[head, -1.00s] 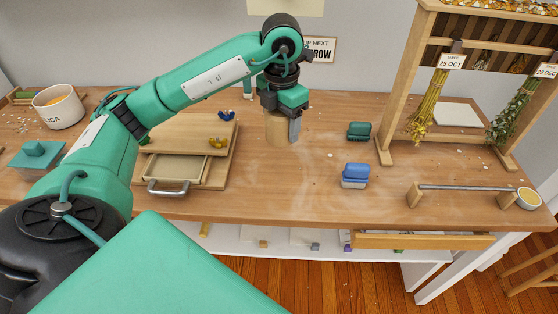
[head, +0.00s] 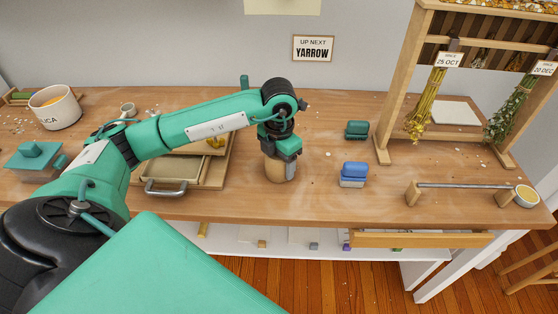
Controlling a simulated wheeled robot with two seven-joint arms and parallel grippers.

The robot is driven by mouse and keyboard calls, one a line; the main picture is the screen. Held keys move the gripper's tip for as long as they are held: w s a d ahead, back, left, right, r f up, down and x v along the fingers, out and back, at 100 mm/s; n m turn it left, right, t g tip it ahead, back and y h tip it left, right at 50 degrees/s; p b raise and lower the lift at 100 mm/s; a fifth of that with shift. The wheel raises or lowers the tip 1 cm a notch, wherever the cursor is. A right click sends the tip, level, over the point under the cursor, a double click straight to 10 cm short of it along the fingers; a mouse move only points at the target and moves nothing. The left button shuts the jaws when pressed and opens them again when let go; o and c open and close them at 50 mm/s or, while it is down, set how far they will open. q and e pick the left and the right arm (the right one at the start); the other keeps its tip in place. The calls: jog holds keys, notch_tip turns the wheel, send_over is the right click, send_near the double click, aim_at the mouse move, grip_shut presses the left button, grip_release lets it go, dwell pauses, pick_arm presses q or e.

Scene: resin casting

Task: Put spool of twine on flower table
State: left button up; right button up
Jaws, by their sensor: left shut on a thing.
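My left gripper (head: 284,166) is shut on a tan cylinder, which looks like the spool of twine (head: 273,169). The spool is upright, partly covered by the gripper, over the middle of the wooden table (head: 310,205). I cannot tell whether its base touches the table top. Dried flower bundles hang at this table's right side, so it looks like the flower table. My right gripper is not in view.
A blue block-like thing (head: 353,174) and a green one (head: 357,129) stand right of the spool. A wooden press or tray with a metal handle (head: 166,189) lies to the left. The rack (head: 390,95) stands at right. The table front-centre is clear.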

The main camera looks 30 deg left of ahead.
pick_arm(q)
jog(key=o, duration=1)
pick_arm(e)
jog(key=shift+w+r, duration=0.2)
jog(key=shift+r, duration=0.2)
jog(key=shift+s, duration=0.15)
